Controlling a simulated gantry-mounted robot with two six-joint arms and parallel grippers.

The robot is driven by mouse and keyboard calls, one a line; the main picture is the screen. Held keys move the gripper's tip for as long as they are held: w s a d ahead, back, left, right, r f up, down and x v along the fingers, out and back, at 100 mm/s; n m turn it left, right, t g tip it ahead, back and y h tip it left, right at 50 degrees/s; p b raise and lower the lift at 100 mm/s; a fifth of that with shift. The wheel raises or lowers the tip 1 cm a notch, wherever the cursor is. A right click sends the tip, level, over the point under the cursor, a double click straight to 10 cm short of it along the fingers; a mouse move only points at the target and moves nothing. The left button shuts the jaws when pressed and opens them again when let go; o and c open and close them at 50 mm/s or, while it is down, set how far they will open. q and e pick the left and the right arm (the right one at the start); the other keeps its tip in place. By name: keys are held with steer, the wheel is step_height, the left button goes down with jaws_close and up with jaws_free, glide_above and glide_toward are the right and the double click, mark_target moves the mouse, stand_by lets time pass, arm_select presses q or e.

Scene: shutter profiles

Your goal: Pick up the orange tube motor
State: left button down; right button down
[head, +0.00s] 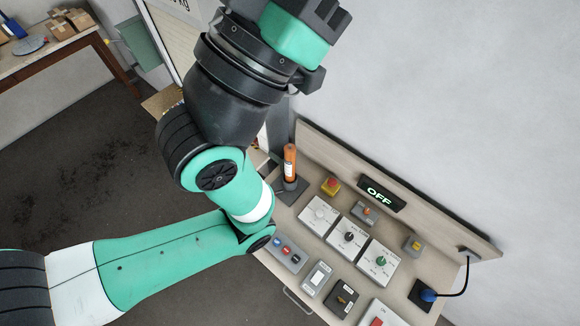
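The orange tube motor (290,162) stands upright at the far left corner of the wooden control panel. Its lower end sits in a dark holder (291,188); I cannot tell how deep. My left arm comes in from the left, bends beside the panel and rises close to the camera, just left of the tube. Its wrist runs out of the top edge, and the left gripper's fingers do not show. My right gripper is not in view. Nothing is seen touching the tube.
A wooden table (62,48) with boxes stands upper left.

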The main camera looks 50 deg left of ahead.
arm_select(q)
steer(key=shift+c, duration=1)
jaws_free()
